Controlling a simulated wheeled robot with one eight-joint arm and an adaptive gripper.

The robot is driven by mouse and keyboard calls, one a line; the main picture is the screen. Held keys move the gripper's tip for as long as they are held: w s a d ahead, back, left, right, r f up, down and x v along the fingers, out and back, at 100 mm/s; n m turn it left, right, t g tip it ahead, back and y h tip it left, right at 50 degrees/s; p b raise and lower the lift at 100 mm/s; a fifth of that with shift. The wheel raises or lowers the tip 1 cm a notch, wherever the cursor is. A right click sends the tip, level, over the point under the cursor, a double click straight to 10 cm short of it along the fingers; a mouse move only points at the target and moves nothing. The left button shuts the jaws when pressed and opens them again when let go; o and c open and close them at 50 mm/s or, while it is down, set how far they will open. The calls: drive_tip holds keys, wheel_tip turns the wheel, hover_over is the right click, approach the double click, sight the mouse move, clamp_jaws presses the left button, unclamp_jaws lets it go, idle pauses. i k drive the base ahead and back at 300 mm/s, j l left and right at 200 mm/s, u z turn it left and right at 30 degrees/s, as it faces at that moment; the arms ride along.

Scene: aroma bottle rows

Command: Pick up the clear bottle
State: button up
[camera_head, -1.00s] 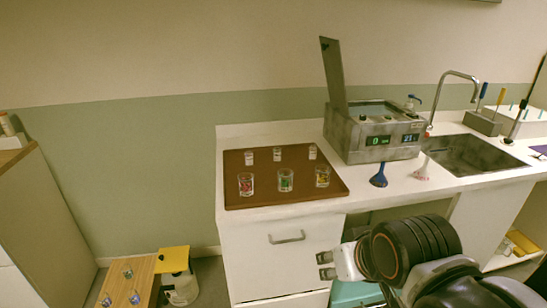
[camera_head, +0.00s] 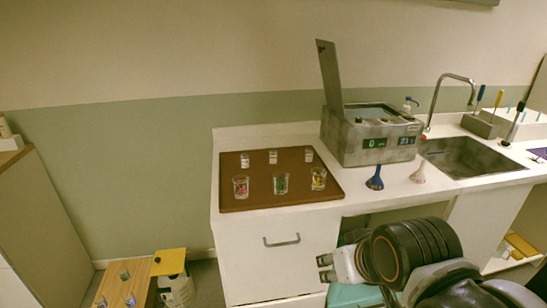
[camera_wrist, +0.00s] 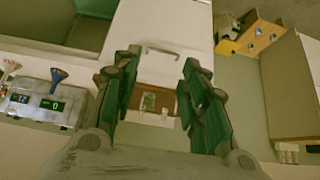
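A brown tray (camera_head: 235,203) on the white counter holds two rows. At the back stand small clear bottles with whitish labels: left (camera_head: 245,160), middle (camera_head: 273,157) and right (camera_head: 309,155). In front are clear glasses marked red (camera_head: 241,187), green (camera_head: 281,183) and yellow (camera_head: 318,179). I cannot tell which one the task means. My gripper (camera_head: 325,268) is open and empty, in front of the cabinet, below the counter top and apart from the tray. In the wrist view its fingers (camera_wrist: 158,75) are spread, with part of the tray and some glassware between them, partly hidden.
A grey metal device (camera_head: 365,140) with a raised lid stands right of the tray. Blue (camera_head: 375,178) and pink (camera_head: 418,174) funnel-shaped things stand before it, near the sink (camera_head: 470,157). A low wooden stand (camera_head: 133,277) with small bottles is at lower left.

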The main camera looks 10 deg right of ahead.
sight(272, 153)
drive_tip(key=i+j+z, duration=0.7)
drive_tip(key=j, duration=0.2)
drive_tip(key=i+j+z, duration=0.2)
drive_tip(key=j, duration=0.15)
drive_tip(key=j+z, duration=0.25)
drive_tip(key=j, duration=0.1)
